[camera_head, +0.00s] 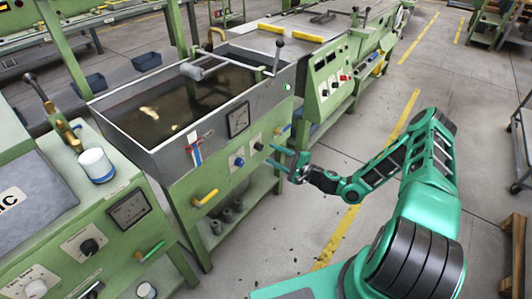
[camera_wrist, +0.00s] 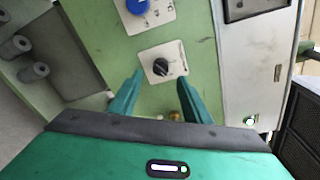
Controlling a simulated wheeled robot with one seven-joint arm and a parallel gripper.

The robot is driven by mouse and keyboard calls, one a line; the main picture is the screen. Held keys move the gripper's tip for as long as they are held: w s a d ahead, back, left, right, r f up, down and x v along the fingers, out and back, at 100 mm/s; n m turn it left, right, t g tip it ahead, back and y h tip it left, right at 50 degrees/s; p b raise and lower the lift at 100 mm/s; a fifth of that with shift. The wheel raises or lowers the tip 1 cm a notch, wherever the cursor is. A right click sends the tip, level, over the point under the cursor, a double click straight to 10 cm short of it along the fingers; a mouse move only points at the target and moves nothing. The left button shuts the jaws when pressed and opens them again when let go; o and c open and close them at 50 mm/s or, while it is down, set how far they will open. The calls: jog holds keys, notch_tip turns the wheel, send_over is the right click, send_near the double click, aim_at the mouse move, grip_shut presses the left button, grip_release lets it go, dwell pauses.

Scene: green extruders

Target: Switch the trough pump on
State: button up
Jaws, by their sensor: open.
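The trough (camera_head: 160,160) is a grey metal tank of dark water on a green cabinet, left of centre in the head view. On the cabinet front are a blue knob (camera_head: 238,162) and, to its right, a black rotary knob (camera_head: 258,146), each on a pale plate. The wrist view shows the black knob (camera_wrist: 160,67) and part of the blue knob (camera_wrist: 137,6) above it. The labels are too small to read. My gripper (camera_head: 270,155) is open and empty in front of the black knob. In the wrist view its fingertips (camera_wrist: 159,77) lie either side of that knob.
A yellow handle (camera_head: 206,198) sticks out low on the trough cabinet. Another green machine (camera_head: 330,75) stands behind right, and a green console with a white cup (camera_head: 97,165) stands at left. The floor (camera_head: 335,150) right of the trough is mostly clear.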

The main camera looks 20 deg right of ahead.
jog(key=v, duration=0.4)
jog(key=shift+s+d+f, duration=0.1)
jog(key=shift+s+d, duration=0.15)
jog(key=shift+s, duration=0.1)
